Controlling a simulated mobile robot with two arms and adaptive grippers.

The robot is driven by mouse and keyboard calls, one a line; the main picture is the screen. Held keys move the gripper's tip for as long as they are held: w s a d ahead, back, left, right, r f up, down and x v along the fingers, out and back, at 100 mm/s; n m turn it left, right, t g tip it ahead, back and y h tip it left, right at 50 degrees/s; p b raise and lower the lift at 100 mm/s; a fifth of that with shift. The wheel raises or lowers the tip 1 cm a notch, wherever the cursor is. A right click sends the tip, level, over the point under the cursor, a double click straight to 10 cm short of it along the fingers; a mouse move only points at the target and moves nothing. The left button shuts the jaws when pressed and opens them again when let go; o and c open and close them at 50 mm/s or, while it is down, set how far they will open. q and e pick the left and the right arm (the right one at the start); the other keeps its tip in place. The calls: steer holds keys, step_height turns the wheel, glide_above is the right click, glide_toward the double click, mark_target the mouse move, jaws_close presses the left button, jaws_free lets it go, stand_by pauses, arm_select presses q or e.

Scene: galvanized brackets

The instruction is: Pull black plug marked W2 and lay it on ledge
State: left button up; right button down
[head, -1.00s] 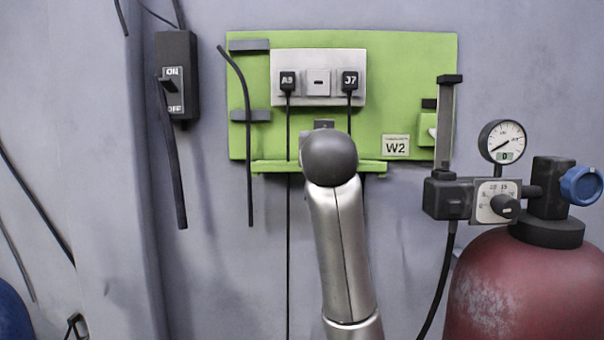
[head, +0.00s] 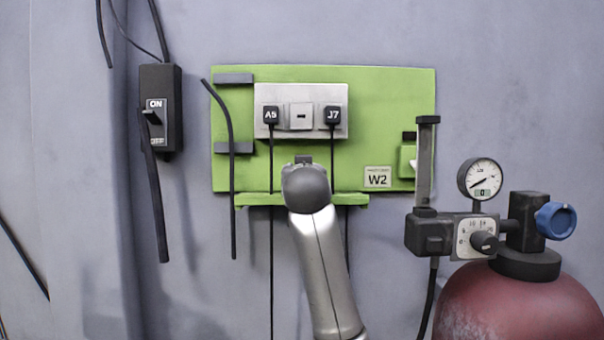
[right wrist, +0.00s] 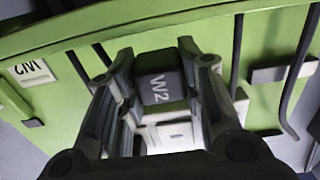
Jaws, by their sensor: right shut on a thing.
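The black plug marked W2 (right wrist: 153,88) shows in the right wrist view, between the fingers of my right gripper (right wrist: 157,66), which is shut on it. In the head view my right wrist hides most of the gripper and the plug. The green ledge (head: 352,199) runs along the panel's lower edge, just behind my wrist. It also crosses the top of the right wrist view (right wrist: 146,29), close to the plug; I cannot tell whether they touch. The middle socket (head: 301,117), between the A5 and J7 plugs, holds no plug. My left gripper is out of view.
Plugs A5 (head: 271,116) and J7 (head: 333,116) sit in the socket plate, their cables hanging past the ledge. A W2 label (head: 377,177) is on the green panel (head: 385,110). A switch box (head: 161,108) is at left; a gauge (head: 481,179) and red cylinder (head: 520,305) stand right.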

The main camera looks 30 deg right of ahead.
steer(key=shift+p+x, duration=0.45)
steer(key=shift+x, duration=0.95)
steer(key=shift+f+b, duration=0.6)
steer(key=shift+f, duration=0.3)
steer(key=c, duration=0.9)
jaws_free()
steer(key=shift+o, duration=0.5)
steer(key=o, duration=0.7)
steer(key=shift+s, duration=0.1)
